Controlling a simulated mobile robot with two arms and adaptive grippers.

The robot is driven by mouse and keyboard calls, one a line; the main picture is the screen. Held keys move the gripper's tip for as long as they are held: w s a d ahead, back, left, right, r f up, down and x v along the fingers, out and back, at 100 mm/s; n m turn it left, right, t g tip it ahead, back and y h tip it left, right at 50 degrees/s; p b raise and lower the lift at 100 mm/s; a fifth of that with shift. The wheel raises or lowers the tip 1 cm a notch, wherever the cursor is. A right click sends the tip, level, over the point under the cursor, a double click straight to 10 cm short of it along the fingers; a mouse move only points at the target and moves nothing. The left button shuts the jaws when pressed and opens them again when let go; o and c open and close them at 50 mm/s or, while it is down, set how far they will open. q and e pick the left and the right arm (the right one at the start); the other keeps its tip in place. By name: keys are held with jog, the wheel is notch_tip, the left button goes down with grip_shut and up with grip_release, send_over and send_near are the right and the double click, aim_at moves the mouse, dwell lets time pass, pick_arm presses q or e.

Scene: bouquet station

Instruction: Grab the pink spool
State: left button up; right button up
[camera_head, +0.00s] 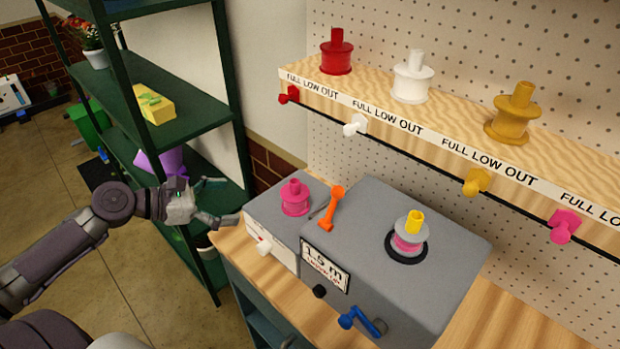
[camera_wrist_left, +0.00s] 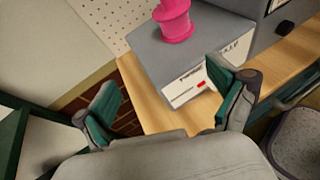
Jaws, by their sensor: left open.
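The pink spool (camera_head: 295,198) stands upright on a small grey box (camera_head: 262,214) at the left end of the wooden bench. In the left wrist view the pink spool (camera_wrist_left: 174,20) is at the top, on the box beyond my fingers. My left gripper (camera_head: 228,200) is open and empty, just left of the box and apart from the spool. Its two green-padded fingers are spread wide in the left wrist view (camera_wrist_left: 165,95). My right gripper is not in view.
A larger grey machine (camera_head: 440,277) holds a spool with pink winding and a yellow top (camera_head: 409,236). An orange tool (camera_head: 332,208) lies beside the pink spool. A wooden shelf (camera_head: 450,115) with red, white and yellow spools is above. A green rack (camera_head: 180,128) stands left.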

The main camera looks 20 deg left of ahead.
aim_at(287, 197)
pick_arm(q)
jog(key=shift+h, duration=0.5)
jog(key=w+d, duration=0.2)
jog(key=d, duration=0.1)
jog(key=w+d+r, duration=0.1)
jog(key=d, duration=0.1)
jog(key=shift+d+r, duration=0.1)
jog(key=shift+d, duration=0.05)
jog(key=x, duration=0.3)
jog(key=shift+w+d, duration=0.15)
jog(key=shift+w, duration=0.05)
jog(key=shift+w+d+f, duration=0.25)
jog(key=shift+d, duration=0.05)
jog(key=p+x, duration=0.1)
jog(key=x, duration=0.1)
jog(key=p+x, duration=0.1)
jog(key=x, duration=0.1)
jog(key=shift+s+d, duration=0.2)
jog(key=shift+d, duration=0.05)
jog(key=shift+w+d+f, duration=0.15)
jog(key=shift+f, duration=0.1)
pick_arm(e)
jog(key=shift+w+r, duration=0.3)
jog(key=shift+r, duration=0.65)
